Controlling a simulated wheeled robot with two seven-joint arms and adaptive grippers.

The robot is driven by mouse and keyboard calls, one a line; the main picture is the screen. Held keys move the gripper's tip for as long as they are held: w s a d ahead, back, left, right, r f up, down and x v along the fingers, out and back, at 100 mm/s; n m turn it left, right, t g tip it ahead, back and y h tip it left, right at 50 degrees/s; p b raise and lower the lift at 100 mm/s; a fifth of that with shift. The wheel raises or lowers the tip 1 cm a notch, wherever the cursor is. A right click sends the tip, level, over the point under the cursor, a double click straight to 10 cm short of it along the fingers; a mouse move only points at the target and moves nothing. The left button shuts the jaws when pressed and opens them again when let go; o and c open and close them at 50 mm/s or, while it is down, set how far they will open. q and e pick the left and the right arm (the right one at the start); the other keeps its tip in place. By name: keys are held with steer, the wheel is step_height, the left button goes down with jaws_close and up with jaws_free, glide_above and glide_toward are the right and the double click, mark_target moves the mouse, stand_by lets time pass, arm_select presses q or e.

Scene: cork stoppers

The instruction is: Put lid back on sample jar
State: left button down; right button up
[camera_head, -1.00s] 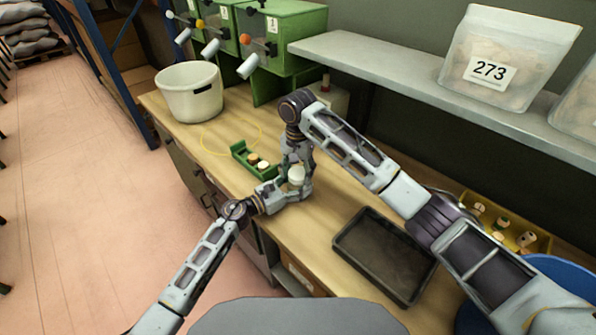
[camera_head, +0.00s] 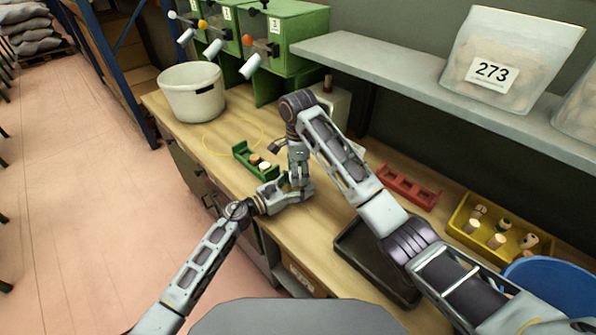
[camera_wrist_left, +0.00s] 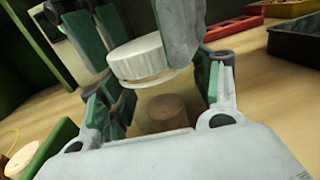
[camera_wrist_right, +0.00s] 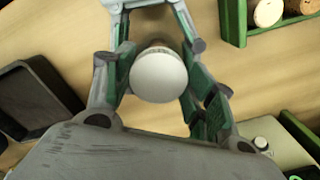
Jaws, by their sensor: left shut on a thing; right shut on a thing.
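The white ribbed lid (camera_wrist_left: 138,58) is between the fingers of my right gripper (camera_wrist_right: 160,78), which is shut on it from above; its round top (camera_wrist_right: 158,75) faces the right wrist camera. My left gripper (camera_head: 297,190) is shut around the clear sample jar (camera_wrist_left: 150,98) from the side. A brown cork (camera_wrist_left: 165,113) shows inside the jar. The lid is at the jar's mouth, looking slightly tilted in the left wrist view, with a thin pale rim below it. I cannot tell whether it is seated. In the head view my right gripper (camera_head: 298,178) mostly hides jar and lid.
A green rack (camera_head: 243,160) with corks stands just left of the grippers. A dark tray (camera_head: 350,262) lies to the right, partly under my right arm. A red rack (camera_head: 408,187) and a yellow bin of corks (camera_head: 460,222) are farther right. A white bucket (camera_head: 190,98) stands back left.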

steer(key=m, duration=0.5)
steer(key=shift+w, duration=0.15)
steer(key=shift+w+m, duration=0.1)
steer(key=shift+m, duration=2.2)
steer(key=o, duration=0.6)
steer(key=shift+o, duration=0.2)
steer(key=shift+n, duration=0.3)
steer(key=shift+c, duration=0.3)
